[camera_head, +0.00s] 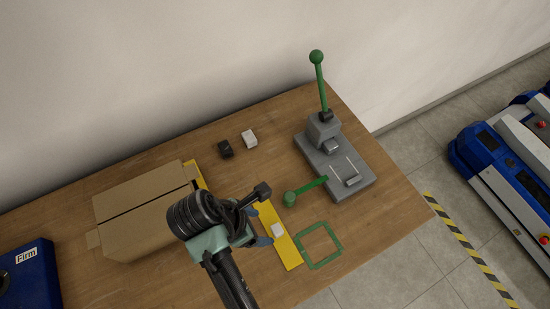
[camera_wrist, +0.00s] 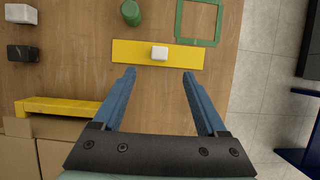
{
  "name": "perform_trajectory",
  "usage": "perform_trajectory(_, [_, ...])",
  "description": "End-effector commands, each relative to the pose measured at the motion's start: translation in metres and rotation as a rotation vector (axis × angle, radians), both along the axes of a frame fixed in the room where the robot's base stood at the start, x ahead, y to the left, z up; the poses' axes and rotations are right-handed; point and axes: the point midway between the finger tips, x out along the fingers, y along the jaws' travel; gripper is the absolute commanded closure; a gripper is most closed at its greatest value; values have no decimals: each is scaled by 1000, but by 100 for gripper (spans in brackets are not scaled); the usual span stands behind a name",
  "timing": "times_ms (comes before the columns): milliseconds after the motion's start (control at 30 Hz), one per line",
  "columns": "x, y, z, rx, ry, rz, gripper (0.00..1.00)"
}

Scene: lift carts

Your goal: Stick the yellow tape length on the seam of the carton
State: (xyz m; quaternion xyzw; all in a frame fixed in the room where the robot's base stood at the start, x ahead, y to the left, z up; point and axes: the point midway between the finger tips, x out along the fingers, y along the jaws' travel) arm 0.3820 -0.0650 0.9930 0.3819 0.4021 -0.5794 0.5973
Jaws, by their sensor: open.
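A flat yellow strip, the tape length (camera_head: 291,254), lies on the table right of the carton, with a small white block on its middle. In the wrist view the strip (camera_wrist: 128,51) lies across, just ahead of my fingertips, with the white block (camera_wrist: 159,53) between their lines. My gripper (camera_head: 260,226) is open and empty above the table; its blue fingers show in the wrist view (camera_wrist: 159,75). The brown carton (camera_head: 135,232) lies at left, with a dark seam (camera_head: 143,204) across its top. My arm hides part of the carton's right side and of the strip.
A yellow raised bar (camera_wrist: 60,107) stands beside the carton. A black block (camera_head: 225,149) and a white block (camera_head: 249,139) lie behind. A grey lever press (camera_head: 335,165) and a green square frame (camera_head: 319,246) are at right.

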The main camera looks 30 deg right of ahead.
Motion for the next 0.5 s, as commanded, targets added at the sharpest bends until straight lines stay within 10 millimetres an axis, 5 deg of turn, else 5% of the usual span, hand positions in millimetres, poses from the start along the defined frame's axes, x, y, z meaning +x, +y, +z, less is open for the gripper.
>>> perform_trajectory(233, [1,-18,-43,2,-2,-3,25])
perform_trajectory(500, [2,-25,-62,3,-6,-3,25])
